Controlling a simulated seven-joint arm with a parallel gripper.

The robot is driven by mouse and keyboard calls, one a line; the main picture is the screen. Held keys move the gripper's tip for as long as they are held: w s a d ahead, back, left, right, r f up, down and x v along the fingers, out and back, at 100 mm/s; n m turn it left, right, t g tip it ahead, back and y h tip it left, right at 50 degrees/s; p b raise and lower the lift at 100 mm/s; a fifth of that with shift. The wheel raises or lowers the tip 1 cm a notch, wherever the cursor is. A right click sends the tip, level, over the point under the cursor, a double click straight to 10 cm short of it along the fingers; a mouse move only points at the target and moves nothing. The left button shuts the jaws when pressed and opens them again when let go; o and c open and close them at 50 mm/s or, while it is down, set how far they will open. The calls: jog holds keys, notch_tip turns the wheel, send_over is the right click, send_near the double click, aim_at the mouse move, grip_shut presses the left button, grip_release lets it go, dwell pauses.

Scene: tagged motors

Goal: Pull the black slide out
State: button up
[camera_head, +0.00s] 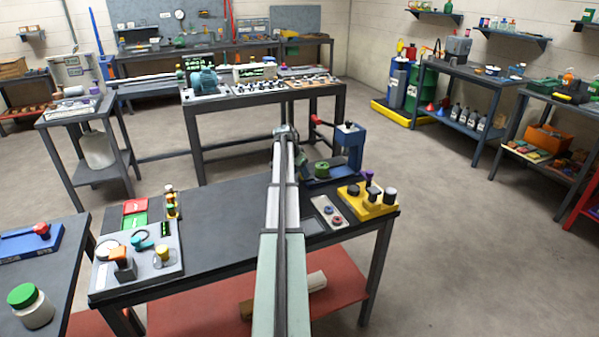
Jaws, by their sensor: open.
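I cannot single out the black slide for certain in the head camera view. A blue press-like device (349,148) stands at the back right of the dark bench, with a red-knobbed lever (314,119) and a green round part (322,169) at its base. A yellow block (367,199) with dark round knobs sits in front of it, at the right edge. My arm reaches away over the bench. My gripper (286,131) is at its far end, left of the blue device; it is small, and its fingers are hard to make out. I see nothing held in it.
A grey panel (140,255) with knobs and a ring lies at the left end. A grey tray (328,213) lies right of my arm. A further table (262,97) with a motor stands behind.

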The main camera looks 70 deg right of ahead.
jog(key=v, duration=1.3)
jog(key=shift+a+r, duration=0.25)
jog(key=shift+r, duration=0.1)
jog(key=shift+w, duration=0.15)
